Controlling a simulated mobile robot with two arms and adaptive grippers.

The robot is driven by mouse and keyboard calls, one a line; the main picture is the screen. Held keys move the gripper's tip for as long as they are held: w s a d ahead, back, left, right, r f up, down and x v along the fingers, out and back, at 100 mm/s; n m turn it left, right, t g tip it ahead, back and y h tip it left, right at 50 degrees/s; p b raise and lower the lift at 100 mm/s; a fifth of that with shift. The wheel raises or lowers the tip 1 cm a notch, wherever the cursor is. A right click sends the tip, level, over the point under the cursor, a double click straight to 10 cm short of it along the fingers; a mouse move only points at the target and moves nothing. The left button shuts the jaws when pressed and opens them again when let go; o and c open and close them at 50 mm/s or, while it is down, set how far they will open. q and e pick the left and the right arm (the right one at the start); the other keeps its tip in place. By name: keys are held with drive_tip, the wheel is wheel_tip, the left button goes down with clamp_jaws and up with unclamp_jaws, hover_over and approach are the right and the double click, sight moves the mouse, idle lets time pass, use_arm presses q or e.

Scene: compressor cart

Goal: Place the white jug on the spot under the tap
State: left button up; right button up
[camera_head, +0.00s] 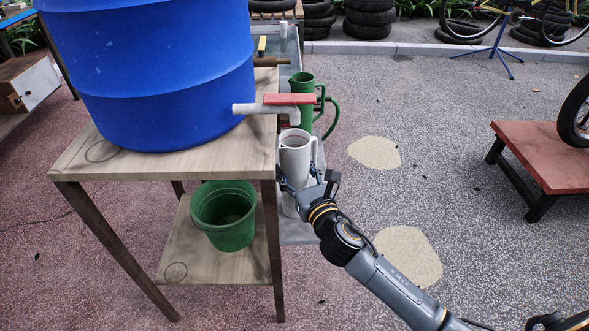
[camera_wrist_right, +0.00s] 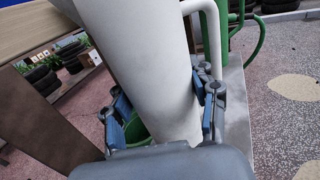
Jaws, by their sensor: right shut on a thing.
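The white jug (camera_head: 295,152) appears just below the white tap (camera_head: 262,109) with the red lever, its open mouth upward. My right gripper (camera_head: 299,178) is shut around the jug's body, one finger on each side. In the right wrist view the jug (camera_wrist_right: 150,60) fills the middle between the blue-grey fingers (camera_wrist_right: 163,100), with its handle at the upper right. A grey surface (camera_head: 300,232) lies beneath the jug. The jug's base is hidden, so I cannot tell if it touches. The spot itself is hidden. My left gripper is out of view.
A blue barrel (camera_head: 155,70) stands on a wooden table (camera_head: 75,160); a green bucket (camera_head: 225,218) sits on its lower shelf. A green jug (camera_head: 302,88) stands close behind the white one. A red-topped bench (camera_head: 550,165) is at right, with open paving between.

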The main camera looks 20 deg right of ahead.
drive_tip(key=o, duration=1.2)
drive_tip(key=shift+f, duration=0.1)
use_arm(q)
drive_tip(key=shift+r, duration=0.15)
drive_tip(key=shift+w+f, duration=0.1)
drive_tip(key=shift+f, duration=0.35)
use_arm(e)
drive_tip(key=s+d, duration=0.1)
drive_tip(key=s, duration=1.1)
drive_tip(key=shift+d, duration=0.2)
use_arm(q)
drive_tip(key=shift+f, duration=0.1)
